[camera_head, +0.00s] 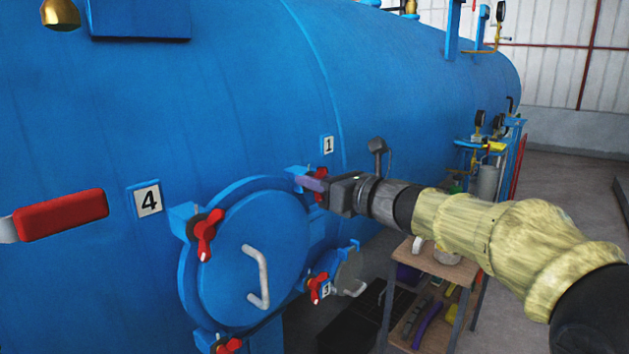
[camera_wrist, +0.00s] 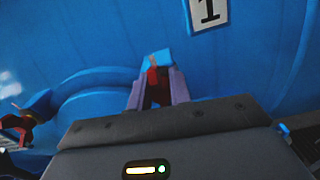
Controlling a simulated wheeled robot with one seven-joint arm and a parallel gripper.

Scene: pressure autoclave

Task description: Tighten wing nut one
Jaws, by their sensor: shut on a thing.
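Wing nut one is the red nut (camera_head: 321,174) at the upper right of the round blue hatch, just below the label "1" (camera_head: 328,145). My gripper (camera_head: 310,184) reaches it from the right and its purple fingers are around the nut, partly hiding it. In the wrist view the red nut (camera_wrist: 153,77) shows between the two purple fingers (camera_wrist: 158,88), in front of a blue lug. The label "1" (camera_wrist: 208,11) is above it. The gripper is shut on the nut. The nut's lower part is hidden by the gripper body.
The round hatch (camera_head: 240,260) has a grey handle (camera_head: 259,277). A red-handled lever (camera_head: 62,213) sticks out at left. A small table (camera_head: 432,262) with tools stands below my arm.

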